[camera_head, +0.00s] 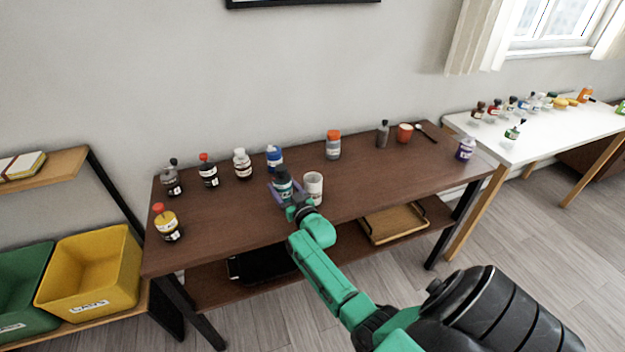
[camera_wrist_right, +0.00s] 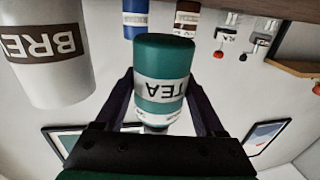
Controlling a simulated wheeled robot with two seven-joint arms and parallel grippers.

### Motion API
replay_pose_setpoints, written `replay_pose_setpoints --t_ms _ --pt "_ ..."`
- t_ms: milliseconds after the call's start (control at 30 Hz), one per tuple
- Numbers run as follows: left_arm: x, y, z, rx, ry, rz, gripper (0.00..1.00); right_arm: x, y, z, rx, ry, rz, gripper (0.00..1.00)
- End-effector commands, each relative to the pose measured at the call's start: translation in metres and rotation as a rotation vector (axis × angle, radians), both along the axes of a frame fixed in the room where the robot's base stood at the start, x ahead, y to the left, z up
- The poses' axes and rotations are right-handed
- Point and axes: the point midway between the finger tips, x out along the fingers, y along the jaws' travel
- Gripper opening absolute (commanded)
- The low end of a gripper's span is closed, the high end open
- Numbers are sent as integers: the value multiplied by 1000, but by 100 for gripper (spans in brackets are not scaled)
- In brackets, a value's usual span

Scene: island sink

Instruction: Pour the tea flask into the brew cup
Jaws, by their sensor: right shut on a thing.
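The tea flask (camera_head: 283,184) is teal with a white label and a dark top. In the right wrist view, which is upside down, the flask (camera_wrist_right: 163,85) reads TEA and looks upright. My right gripper (camera_head: 288,197) is shut on it, with dark fingers (camera_wrist_right: 165,105) on both sides. I cannot tell whether its base touches the table. The brew cup (camera_head: 313,187) is white and upright just right of the flask, apart from it. The cup (camera_wrist_right: 48,55) also shows in the wrist view with a brown BRE... band, partly cut off. My left gripper is not in view.
The brown table (camera_head: 380,180) has several bottles along its back and left, including a blue one (camera_head: 274,157) behind the flask and an orange-capped one (camera_head: 333,144). An orange cup (camera_head: 404,132) stands back right.

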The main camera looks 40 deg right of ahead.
Motion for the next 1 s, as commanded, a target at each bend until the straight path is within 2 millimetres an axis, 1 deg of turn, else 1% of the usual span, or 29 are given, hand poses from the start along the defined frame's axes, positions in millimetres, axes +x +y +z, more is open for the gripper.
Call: replay_pose_setpoints --t_ms 167,367,800,1000 --pt "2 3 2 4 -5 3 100 -1 -1 3 14 -5 -1 7" --pt "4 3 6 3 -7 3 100 -2 -3 11 71 -24 -2 7" --pt "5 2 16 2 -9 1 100 -8 -20 41 309 -101 -2 7" --pt "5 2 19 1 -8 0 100 -10 -26 52 389 -127 -2 7"
